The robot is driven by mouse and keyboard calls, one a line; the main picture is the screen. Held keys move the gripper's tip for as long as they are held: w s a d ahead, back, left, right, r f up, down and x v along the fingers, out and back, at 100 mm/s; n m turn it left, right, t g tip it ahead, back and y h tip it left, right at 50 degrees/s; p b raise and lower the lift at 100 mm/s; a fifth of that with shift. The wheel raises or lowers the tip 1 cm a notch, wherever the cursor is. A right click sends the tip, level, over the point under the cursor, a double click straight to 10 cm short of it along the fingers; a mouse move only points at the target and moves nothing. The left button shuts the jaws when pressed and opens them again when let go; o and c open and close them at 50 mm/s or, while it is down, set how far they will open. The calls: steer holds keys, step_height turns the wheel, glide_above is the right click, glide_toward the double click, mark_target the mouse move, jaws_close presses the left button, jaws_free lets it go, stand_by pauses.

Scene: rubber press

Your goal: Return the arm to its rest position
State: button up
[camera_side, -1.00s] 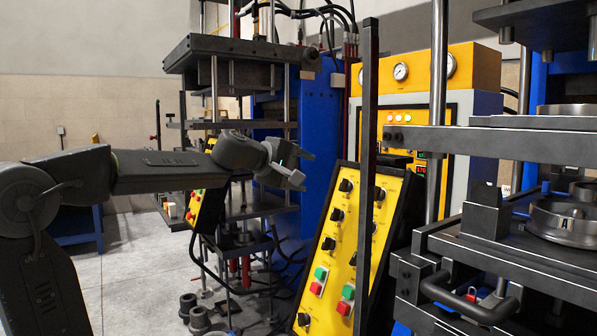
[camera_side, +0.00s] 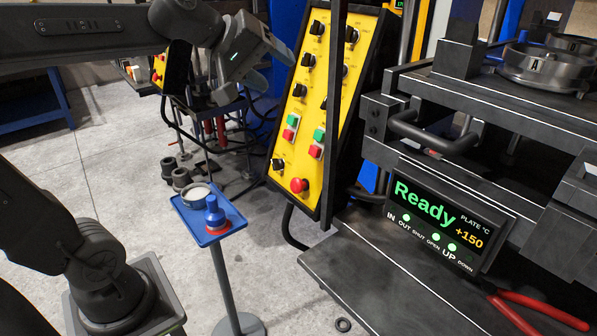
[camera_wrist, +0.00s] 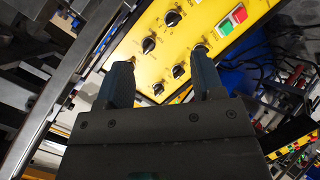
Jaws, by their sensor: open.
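My gripper (camera_side: 256,68) is in the upper middle of the side view, pointing right toward the yellow control panel (camera_side: 318,105) and to the left of it. In the wrist view, the two dark fingers of my gripper (camera_wrist: 164,82) stand apart with nothing between them. The yellow panel with its knobs shows beyond the fingers in the wrist view (camera_wrist: 190,30). Part of my arm runs in from the left edge of the side view.
The press (camera_side: 465,100) stands at right, with a ring marked A (camera_side: 545,68) on its plate. Its display (camera_side: 437,222) reads Ready and +150. A blue stand (camera_side: 190,222) holds a pale dish and a blue-and-red item. Red-handled pliers (camera_side: 540,312) lie lower right.

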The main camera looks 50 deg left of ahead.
steer(key=s+d+f+m+g, duration=0.2)
steer(key=s+f+m, duration=0.3)
steer(key=s+f, duration=0.2)
steer(key=s+d+f+m+g+y, duration=0.1)
steer(key=s+d+f+m+g, duration=0.1)
steer(key=s+f+m, duration=0.3)
steer(key=s+d+f, duration=0.1)
steer(key=s, duration=0.2)
steer(key=shift+s+d+f+g, duration=0.15)
steer(key=shift+s+f+g, duration=0.05)
steer(key=shift+f+g, duration=0.2)
